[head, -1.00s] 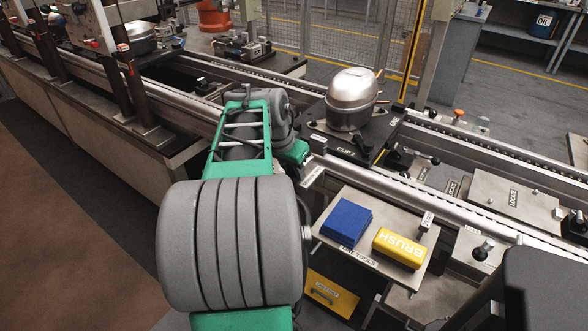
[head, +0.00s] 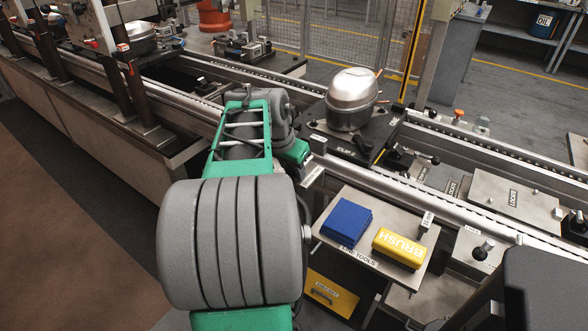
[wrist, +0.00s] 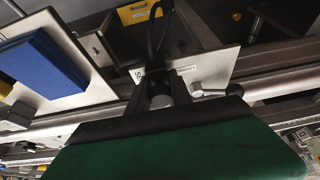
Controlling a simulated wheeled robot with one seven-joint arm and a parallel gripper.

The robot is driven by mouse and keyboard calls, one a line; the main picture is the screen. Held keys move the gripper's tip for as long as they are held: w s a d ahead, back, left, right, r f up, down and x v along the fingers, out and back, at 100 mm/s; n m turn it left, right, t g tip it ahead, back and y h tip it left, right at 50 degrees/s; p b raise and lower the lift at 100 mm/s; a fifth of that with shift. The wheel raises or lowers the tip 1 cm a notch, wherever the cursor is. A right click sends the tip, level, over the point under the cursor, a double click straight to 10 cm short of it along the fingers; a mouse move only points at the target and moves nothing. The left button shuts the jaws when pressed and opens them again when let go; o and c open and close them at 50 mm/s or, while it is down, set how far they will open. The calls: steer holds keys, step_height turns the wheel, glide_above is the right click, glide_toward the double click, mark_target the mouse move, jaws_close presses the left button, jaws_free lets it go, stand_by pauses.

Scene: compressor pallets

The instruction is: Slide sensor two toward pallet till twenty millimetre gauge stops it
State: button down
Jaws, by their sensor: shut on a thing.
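My gripper (wrist: 160,84) shows in the wrist view as dark fingers closed around a small dark part. That part appears to be sensor two (wrist: 161,100), mostly hidden by the fingers. In the head view my grey and green arm hides the gripper tips. The pallet (head: 337,143) carries a shiny metal compressor (head: 351,98) on the conveyor, just right of my arm's end. A small white label (wrist: 138,75) sits beside the fingers, too unclear to read.
A grey plate (wrist: 222,64) and a round-knobbed lever (wrist: 198,90) lie close right of the fingers.

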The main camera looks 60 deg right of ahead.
steer(key=shift+s+d+p, duration=0.15)
steer(key=shift+d+p, duration=0.1)
steer(key=shift+d, duration=0.7)
steer(key=shift+s+d+p, duration=0.1)
steer(key=shift+d+p, duration=0.1)
steer(key=shift+d, duration=0.75)
stand_by(1.3)
steer(key=c, duration=1.1)
jaws_free()
steer(key=shift+r, duration=0.1)
